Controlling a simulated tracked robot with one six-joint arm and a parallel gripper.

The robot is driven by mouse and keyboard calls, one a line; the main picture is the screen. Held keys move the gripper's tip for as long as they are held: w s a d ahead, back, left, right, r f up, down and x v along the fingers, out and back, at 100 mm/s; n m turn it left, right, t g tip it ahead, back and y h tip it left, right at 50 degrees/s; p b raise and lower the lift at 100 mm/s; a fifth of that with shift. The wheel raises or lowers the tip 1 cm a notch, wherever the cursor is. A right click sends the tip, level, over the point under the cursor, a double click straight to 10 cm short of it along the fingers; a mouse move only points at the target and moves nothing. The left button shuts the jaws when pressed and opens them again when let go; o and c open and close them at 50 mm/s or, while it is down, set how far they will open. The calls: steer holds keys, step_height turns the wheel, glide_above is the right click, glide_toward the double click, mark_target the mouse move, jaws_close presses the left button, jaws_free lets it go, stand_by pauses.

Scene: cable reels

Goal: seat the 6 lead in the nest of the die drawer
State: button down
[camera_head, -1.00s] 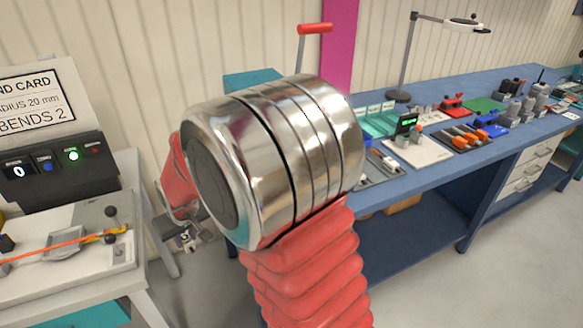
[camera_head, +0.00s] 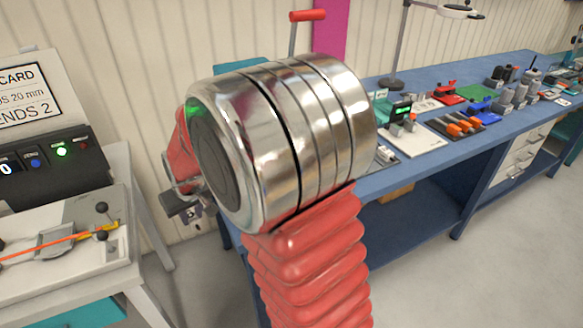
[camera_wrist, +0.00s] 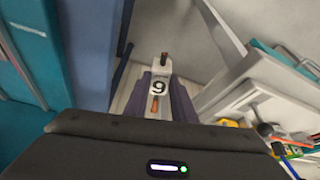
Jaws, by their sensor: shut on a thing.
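My gripper (camera_wrist: 161,100) is shut on the lead (camera_wrist: 160,88), a pale block between the two grey-purple jaws. Its white label reads like a 9 in the wrist view, which may be a 6 seen upside down. Copper-coloured ends show at its top and bottom. In the head view my gripper (camera_head: 185,207) hangs left of my large metal arm joint, which hides part of it; the lead is too small to read there. I cannot pick out the nest of the die drawer in either view.
A bending bench (camera_head: 75,265) with an orange cable and a control box (camera_head: 45,160) stands at left, a teal drawer front (camera_head: 90,313) beneath. A long blue workbench (camera_head: 400,175) with tools runs along the right.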

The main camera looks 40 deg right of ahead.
steer(key=s+d+r+m, duration=0.1)
steer(key=s+d+r, duration=0.5)
steer(key=d, duration=0.5)
steer(key=s+d+r+m, duration=0.1)
steer(key=s+d+r, duration=0.6)
steer(key=s+d, duration=0.3)
steer(key=shift+d+r+m+h, duration=0.2)
steer(key=shift+d+m+h, duration=0.15)
steer(key=shift+d, duration=0.45)
steer(key=shift+w+f, duration=0.1)
steer(key=shift+f, duration=0.05)
steer(key=shift+f, duration=2.4)
steer(key=shift+r, duration=0.1)
steer(key=shift+f, duration=0.2)
steer(key=shift+f, duration=0.7)
